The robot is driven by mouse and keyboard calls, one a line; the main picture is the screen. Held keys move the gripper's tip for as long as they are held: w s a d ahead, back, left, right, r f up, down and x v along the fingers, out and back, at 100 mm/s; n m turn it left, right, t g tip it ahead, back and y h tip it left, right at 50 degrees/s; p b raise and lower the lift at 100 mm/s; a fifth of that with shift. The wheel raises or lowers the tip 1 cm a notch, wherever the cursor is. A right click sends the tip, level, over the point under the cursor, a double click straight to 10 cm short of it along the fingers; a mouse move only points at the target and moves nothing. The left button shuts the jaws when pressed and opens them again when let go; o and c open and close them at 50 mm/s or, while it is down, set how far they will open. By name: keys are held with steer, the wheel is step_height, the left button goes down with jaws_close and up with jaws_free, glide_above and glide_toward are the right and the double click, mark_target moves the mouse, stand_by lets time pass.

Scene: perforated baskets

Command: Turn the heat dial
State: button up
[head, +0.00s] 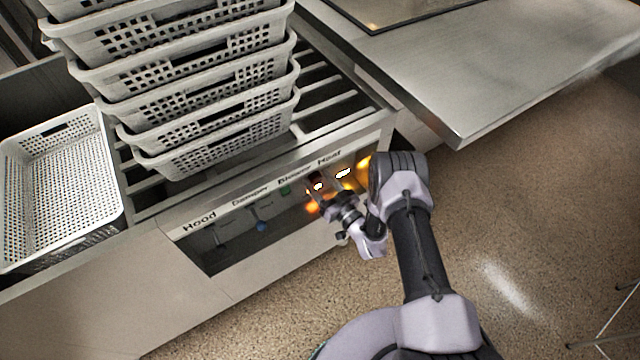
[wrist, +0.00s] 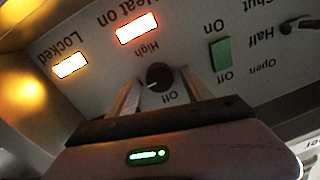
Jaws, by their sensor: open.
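The heat dial (wrist: 159,76) is a round black knob with a white pointer mark, set on the panel between the words High and Off in the wrist view. Its pointer is toward the left in that picture. My gripper (wrist: 158,90) is open, with one finger on each side of the dial. I cannot tell whether the fingers touch it. A lit red-white Heat On lamp (wrist: 138,28) and a lit orange Locked lamp (wrist: 70,66) are beside it. In the head view my gripper (head: 322,194) is at the right end of the control panel (head: 222,262), hiding the dial.
A green switch (wrist: 221,54) and a lever (wrist: 298,25) are to the right in the wrist view. A stack of grey perforated baskets (head: 215,155) stands on the slatted counter, with another basket (head: 60,150) at left. A metal table (head: 470,85) is at upper right.

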jaws_close()
steer(key=shift+r+n, duration=0.1)
steer(key=shift+n, duration=0.3)
steer(key=n+p, duration=0.1)
steer(key=n, duration=0.2)
steer(key=shift+n+p, duration=0.3)
steer(key=shift+n, duration=0.1)
steer(key=n+p, duration=0.1)
steer(key=n, duration=0.3)
steer(key=shift+h, duration=0.3)
steer(key=n+p, duration=0.1)
steer(key=n, duration=0.3)
steer(key=shift+s+a+n, duration=0.1)
steer(key=shift+a+n, duration=0.05)
steer(key=shift+n, duration=0.15)
steer(key=shift+n+h+p, duration=0.4)
steer(key=shift+n+p, duration=0.3)
steer(key=shift+n, duration=1.5)
